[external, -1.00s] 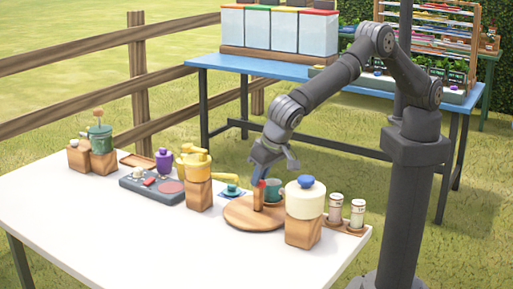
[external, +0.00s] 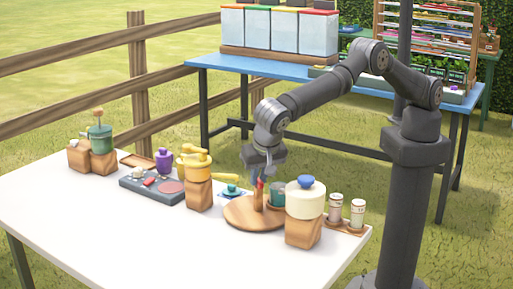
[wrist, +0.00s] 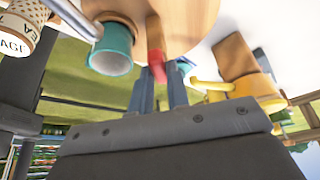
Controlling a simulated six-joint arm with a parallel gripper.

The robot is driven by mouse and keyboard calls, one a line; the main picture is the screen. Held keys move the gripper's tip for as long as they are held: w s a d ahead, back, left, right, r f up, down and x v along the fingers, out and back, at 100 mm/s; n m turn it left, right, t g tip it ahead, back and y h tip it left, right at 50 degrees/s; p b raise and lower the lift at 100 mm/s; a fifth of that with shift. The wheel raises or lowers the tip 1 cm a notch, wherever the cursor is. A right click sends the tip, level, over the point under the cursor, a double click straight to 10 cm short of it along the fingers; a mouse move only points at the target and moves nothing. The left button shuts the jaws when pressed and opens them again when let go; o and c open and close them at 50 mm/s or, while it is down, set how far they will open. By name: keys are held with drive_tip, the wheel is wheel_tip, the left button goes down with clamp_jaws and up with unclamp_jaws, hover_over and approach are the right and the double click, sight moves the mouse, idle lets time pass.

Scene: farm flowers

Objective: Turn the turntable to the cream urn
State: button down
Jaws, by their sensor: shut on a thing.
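The round wooden turntable (external: 240,212) lies on the white table, with a red-topped wooden peg (external: 258,197) standing on it. My gripper (external: 262,179) reaches down from above, shut on the peg's red top. In the wrist view, the fingers (wrist: 158,88) close around the red top (wrist: 156,62), over the turntable (wrist: 185,22). A teal cup (external: 277,195) stands at the turntable's right side, partly behind the cream urn; the wrist view also shows the cup (wrist: 112,55). The cream urn (external: 305,203), blue-knobbed, sits on a wooden block just right of the turntable.
A yellow urn (external: 197,165) on a block stands left of the turntable. Two shakers (external: 346,212) stand on a small tray at right. A grey tray (external: 150,188), purple pot (external: 164,161) and green urn (external: 100,138) are farther left. The front of the table is clear.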

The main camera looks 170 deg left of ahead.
drive_tip(key=shift+d+m+y, duration=0.1)
drive_tip(key=shift+m+y, duration=0.45)
drive_tip(key=shift+m, duration=0.95)
drive_tip(key=shift+d+m+y, duration=0.1)
drive_tip(key=shift+m+y, duration=0.45)
drive_tip(key=shift+m, duration=0.95)
drive_tip(key=shift+r+m+t, duration=0.1)
drive_tip(key=shift+m+t, duration=0.2)
drive_tip(key=shift+m, duration=0.1)
drive_tip(key=c, duration=1.4)
unclamp_jaws()
drive_tip(key=shift+n, duration=0.3)
